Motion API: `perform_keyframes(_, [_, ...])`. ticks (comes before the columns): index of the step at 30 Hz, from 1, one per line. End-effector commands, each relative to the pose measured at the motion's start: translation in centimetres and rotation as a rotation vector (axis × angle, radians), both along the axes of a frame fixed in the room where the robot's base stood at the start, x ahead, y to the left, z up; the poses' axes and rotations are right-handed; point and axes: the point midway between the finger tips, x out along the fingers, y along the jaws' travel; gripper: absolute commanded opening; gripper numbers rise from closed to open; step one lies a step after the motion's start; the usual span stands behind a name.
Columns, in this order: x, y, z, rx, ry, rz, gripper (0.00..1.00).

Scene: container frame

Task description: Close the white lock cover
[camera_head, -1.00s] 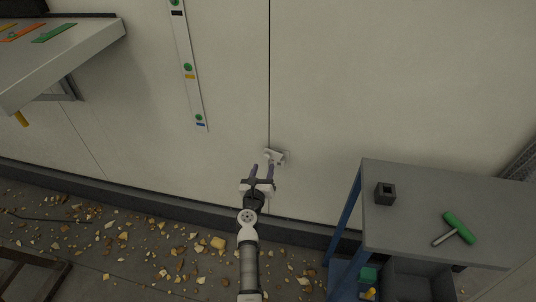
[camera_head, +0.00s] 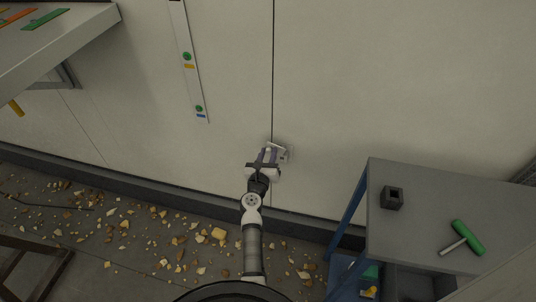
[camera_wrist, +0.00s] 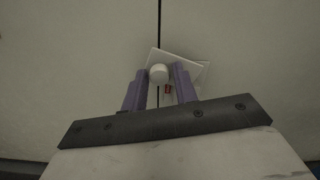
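The white lock cover (camera_head: 275,147) is a small white piece on the pale wall, at the vertical seam. In the wrist view its rounded white end (camera_wrist: 158,73) stands between my fingertips, in front of a tilted white plate (camera_wrist: 193,72) with a small red mark. My gripper (camera_head: 268,155) has purple fingers, which also show in the wrist view (camera_wrist: 160,80). They are closed in around the white end, one on each side, with hardly any gap visible. The fingers hide part of the lock.
A grey table (camera_head: 435,210) stands at the right with a dark square block (camera_head: 391,198) and a green-handled tool (camera_head: 467,238). A pale shelf (camera_head: 60,45) juts out at upper left. Rubble (camera_head: 150,240) covers the floor. A strip (camera_head: 190,60) runs down the wall.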

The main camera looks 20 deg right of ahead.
Motion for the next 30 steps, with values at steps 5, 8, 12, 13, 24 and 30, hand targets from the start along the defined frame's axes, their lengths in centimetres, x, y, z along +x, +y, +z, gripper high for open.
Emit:
perform_keyframes(5, [0.0,0.0,0.0,0.000,0.000,0.000,0.05])
perform_keyframes(8, [0.0,0.0,0.0,0.000,0.000,0.000,0.00])
perform_keyframes(12, [0.0,0.0,0.0,-0.010,0.007,0.000,0.00])
perform_keyframes(13, [0.0,0.0,-0.1,-0.015,0.010,0.000,0.00])
perform_keyframes(24, [0.1,0.1,-0.9,-0.182,0.122,-0.001,0.00])
perform_keyframes(30, [0.1,0.1,-1.8,-0.334,0.227,-0.001,0.00])
